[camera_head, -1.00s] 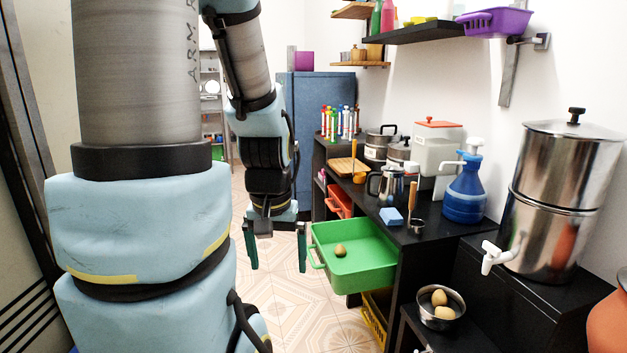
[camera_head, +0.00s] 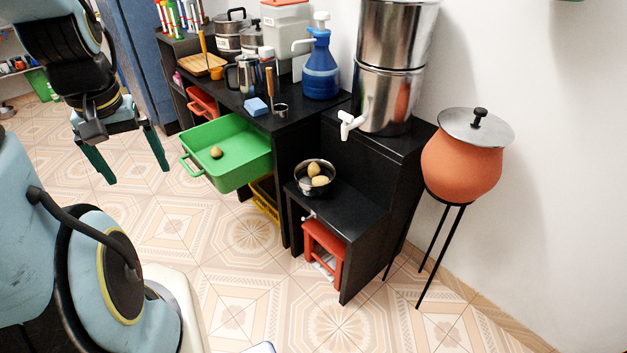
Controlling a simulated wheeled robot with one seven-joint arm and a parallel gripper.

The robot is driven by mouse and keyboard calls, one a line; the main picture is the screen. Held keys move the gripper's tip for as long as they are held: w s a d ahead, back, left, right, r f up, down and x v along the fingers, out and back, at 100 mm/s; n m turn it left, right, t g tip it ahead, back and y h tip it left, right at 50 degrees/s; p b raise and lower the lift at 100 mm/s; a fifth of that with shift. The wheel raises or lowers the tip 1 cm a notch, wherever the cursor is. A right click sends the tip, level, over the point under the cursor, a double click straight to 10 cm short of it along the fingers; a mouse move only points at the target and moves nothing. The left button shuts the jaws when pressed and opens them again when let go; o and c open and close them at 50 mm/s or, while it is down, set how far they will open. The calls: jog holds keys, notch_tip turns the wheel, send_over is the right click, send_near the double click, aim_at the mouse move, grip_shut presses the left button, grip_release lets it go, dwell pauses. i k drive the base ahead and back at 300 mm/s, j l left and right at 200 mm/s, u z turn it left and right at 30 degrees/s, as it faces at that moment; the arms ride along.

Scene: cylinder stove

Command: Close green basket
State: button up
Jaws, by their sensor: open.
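The green basket (camera_head: 238,176) is pulled out from the black shelf unit like a drawer, its handle facing left toward my arm. A small brown round item (camera_head: 216,152), like a potato, lies in it. My gripper (camera_head: 134,172) hangs to the left of the basket with its two dark green fingers wide apart and nothing between them. A gap shows between the right finger and the basket handle in the picture.
The black shelf unit (camera_head: 297,136) carries a blue jug (camera_head: 320,68), pots and a kettle. A lower black stand holds a metal bowl (camera_head: 315,178). A clay pot (camera_head: 462,160) stands on a thin black tripod at right. Tiled floor (camera_head: 240,290) before them is clear.

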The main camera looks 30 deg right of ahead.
aim_at(246, 157)
jog(key=i+u, duration=0.7)
jog(key=i, duration=0.15)
